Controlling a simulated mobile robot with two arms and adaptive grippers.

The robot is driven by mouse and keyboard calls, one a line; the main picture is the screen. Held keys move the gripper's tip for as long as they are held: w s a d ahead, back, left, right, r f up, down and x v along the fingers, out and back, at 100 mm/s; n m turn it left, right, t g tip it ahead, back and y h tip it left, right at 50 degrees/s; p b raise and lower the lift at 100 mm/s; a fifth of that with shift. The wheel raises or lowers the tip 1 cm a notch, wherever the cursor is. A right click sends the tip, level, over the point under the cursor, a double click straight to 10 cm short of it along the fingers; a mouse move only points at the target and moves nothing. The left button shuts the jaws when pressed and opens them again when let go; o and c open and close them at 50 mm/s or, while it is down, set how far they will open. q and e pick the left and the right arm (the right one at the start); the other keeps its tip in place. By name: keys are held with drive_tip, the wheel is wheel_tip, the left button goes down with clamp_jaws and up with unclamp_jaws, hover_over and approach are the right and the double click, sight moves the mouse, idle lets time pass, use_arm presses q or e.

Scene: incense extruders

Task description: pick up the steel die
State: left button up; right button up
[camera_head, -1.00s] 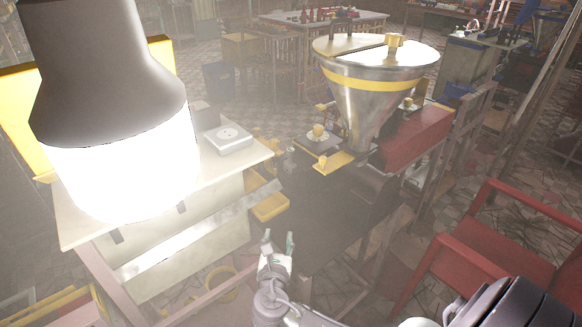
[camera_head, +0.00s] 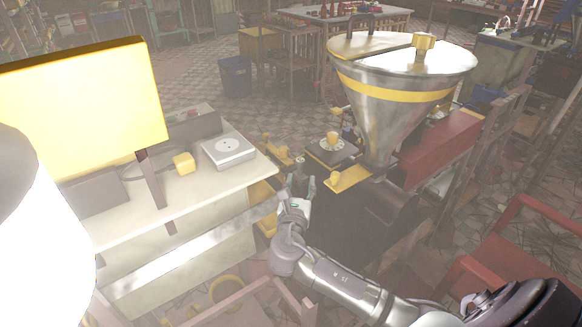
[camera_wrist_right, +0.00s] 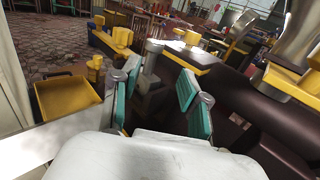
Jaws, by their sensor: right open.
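A small grey metal piece (camera_head: 299,160) stands just beyond my right gripper (camera_head: 301,184), beside the extruder's yellow parts. It looks like the steel die, but I cannot be sure. In the right wrist view a grey upright piece with a round top (camera_wrist_right: 152,60) shows between and beyond the fingers of my right gripper (camera_wrist_right: 158,86). The fingers with teal pads are apart and nothing is held between them. Whether they are level with the piece is hard to tell. My left gripper is not in view.
A steel hopper (camera_head: 395,105) with a yellow band stands right of the gripper. A pale table (camera_head: 130,222) at left bears a grey device (camera_head: 229,149) and a yellow block (camera_head: 183,163). A yellow tray (camera_wrist_right: 68,105) is left of the gripper. A red chair (camera_head: 530,240) is at right.

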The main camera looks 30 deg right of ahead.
sight(302, 172)
drive_tip(key=x, duration=0.4)
drive_tip(key=shift+w+d+f, duration=0.1)
drive_tip(key=shift+w+f, duration=0.1)
drive_tip(key=shift+w, duration=0.1)
drive_tip(key=shift+w+d, duration=0.2)
drive_tip(key=shift+w, duration=0.1)
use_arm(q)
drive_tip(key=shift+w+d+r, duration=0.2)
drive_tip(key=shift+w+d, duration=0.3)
use_arm(e)
clamp_jaws()
